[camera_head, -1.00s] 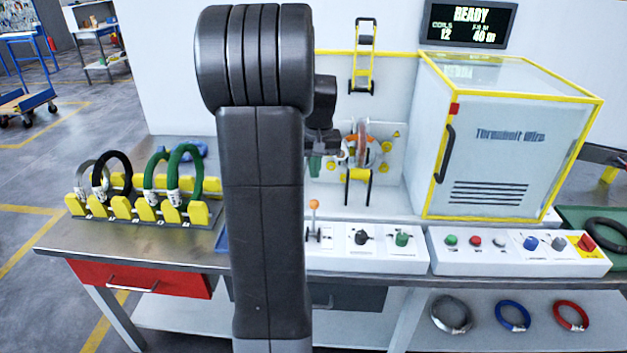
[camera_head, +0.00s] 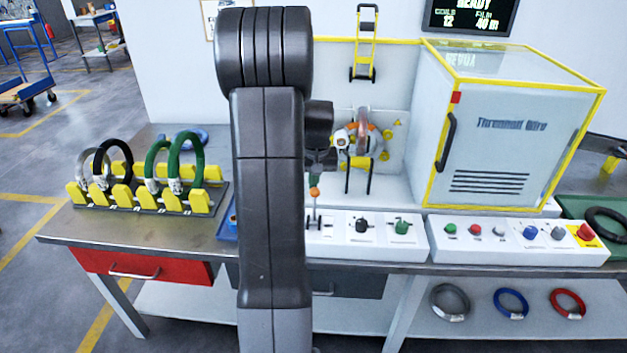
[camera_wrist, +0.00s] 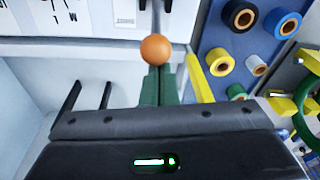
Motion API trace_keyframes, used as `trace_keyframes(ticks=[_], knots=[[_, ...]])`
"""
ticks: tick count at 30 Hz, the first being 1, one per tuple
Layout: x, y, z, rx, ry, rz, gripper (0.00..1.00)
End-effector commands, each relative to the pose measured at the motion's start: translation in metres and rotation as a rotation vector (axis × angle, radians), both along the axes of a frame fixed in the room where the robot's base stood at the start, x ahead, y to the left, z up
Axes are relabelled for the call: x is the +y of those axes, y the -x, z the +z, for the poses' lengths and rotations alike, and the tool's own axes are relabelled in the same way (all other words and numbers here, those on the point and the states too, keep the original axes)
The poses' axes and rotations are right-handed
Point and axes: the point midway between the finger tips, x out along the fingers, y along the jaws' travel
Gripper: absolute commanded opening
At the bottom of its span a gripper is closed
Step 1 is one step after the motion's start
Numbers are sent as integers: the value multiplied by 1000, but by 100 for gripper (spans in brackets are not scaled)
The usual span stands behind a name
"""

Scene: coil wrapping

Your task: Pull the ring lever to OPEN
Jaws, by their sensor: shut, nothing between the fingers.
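The ring lever has an orange ball knob (camera_head: 314,193) on a thin stem, standing on the white control panel (camera_head: 338,224) at the front of the bench. The knob also shows in the wrist view (camera_wrist: 156,48). My gripper (camera_head: 316,180) is just above the knob, partly hidden behind my arm. In the wrist view its green fingers (camera_wrist: 158,78) are together, with nothing between them, and their tips reach the edge of the ball. I cannot tell whether they touch it. The ring machine (camera_head: 361,140) stands behind the panel. The lever's position label cannot be read.
A dark knob (camera_head: 361,226) and green knob (camera_head: 402,228) sit right of the lever. A button panel (camera_head: 518,240) and yellow-edged cabinet (camera_head: 508,130) stand further right. A coil rack (camera_head: 148,205) is left. A blue tray (camera_wrist: 232,40) with tape rolls lies close beside the gripper.

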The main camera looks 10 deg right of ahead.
Motion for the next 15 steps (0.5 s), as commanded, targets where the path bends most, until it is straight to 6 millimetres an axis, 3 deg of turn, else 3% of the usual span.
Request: trace_keyframes(ticks=[15], knots=[[2, 5, 3, -72, 20, 0, 0]])
